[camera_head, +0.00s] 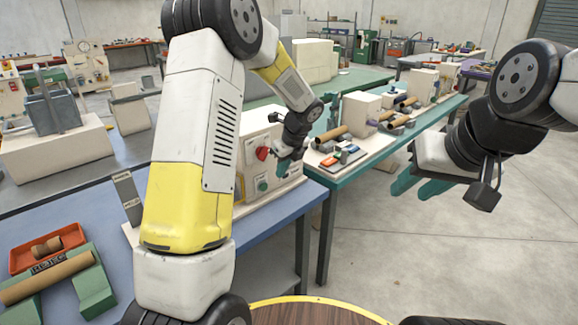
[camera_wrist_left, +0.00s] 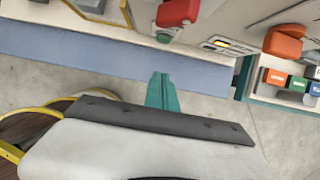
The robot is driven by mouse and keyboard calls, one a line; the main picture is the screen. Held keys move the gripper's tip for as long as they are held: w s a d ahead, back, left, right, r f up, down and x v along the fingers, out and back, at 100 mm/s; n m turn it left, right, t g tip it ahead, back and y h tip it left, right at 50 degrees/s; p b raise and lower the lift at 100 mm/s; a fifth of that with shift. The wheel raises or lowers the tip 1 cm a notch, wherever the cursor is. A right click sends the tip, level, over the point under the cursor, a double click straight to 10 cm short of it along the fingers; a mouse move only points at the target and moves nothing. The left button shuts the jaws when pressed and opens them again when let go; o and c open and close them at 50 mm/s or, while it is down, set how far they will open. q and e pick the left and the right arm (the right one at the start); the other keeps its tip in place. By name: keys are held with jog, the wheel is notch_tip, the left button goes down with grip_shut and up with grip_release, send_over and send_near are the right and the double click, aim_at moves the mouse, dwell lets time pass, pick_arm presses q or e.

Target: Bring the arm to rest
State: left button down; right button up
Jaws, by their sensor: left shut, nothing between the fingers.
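My left arm comes in from the left in the head view and reaches over the blue bench. Its gripper (camera_head: 284,168) is in front of the cream control box (camera_head: 262,134), near the red knob (camera_head: 262,153) and a green button. In the left wrist view the teal fingertips of my left gripper (camera_wrist_left: 162,91) are together with nothing between them, over the floor beside the bench edge. My right gripper (camera_head: 420,184) hangs over open floor at the right, its two teal fingers apart and empty.
The blue bench (camera_head: 268,232) holds a red tray (camera_head: 48,247) and a brown tube on green supports (camera_head: 92,285) at lower left. A teal bench (camera_head: 345,178) with tubes and coloured blocks stands behind. Grey floor (camera_head: 480,250) is clear at right.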

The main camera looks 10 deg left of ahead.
dwell(0.3)
pick_arm(q)
jog(key=s+a+r+n+t+h, duration=0.1)
jog(key=s+a+r+n+h, duration=0.15)
jog(key=s+r+n, duration=1.1)
jog(key=s+d+r+n+t+h, duration=0.1)
jog(key=s+r+n, duration=0.1)
jog(key=s+n, duration=0.3)
jog(key=s+d+r+n+t+h, duration=0.1)
jog(key=s+n, duration=0.5)
jog(key=s, duration=0.6)
jog(key=shift+s+d+r+h, duration=0.2)
jog(key=shift+s+r+h, duration=0.3)
jog(key=shift+r, duration=0.3)
jog(key=shift+a+n, duration=0.15)
jog(key=shift+n, duration=0.1)
pick_arm(e)
jog(key=shift+a, duration=0.1)
